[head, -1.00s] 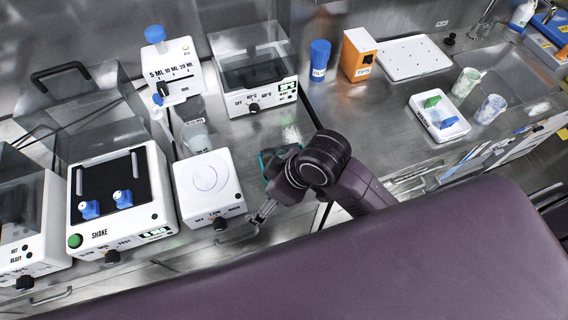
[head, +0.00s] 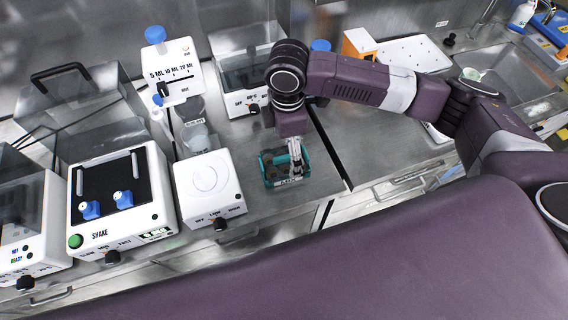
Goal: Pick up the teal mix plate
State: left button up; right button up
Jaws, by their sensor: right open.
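The teal mix plate (head: 271,184) is a small teal tray with a label on its front side. It sits on the steel bench to the right of the white stirrer with the round top. My right gripper (head: 296,160) points down over the right part of the plate, with its fingers at or just above the right rim. The gripper is open. I cannot tell whether the fingers touch the plate, and my arm hides part of the bench behind it. My left gripper is not in view.
The white stirrer (head: 208,188) stands close to the plate's left. A heater box with a clear lid (head: 236,73) is behind, partly covered by my arm. The shaker (head: 118,200) is further left. Bench to the plate's right is bare up to a dark seam.

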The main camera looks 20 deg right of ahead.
aim_at(284, 156)
jog(key=f, duration=0.2)
jog(key=f+p, duration=0.1)
jog(key=f, duration=0.3)
jog(key=shift+w+a+f, duration=0.15)
jog(key=shift+w+a, duration=0.15)
jog(key=shift+c, duration=0.3)
jog(key=c, duration=1.3)
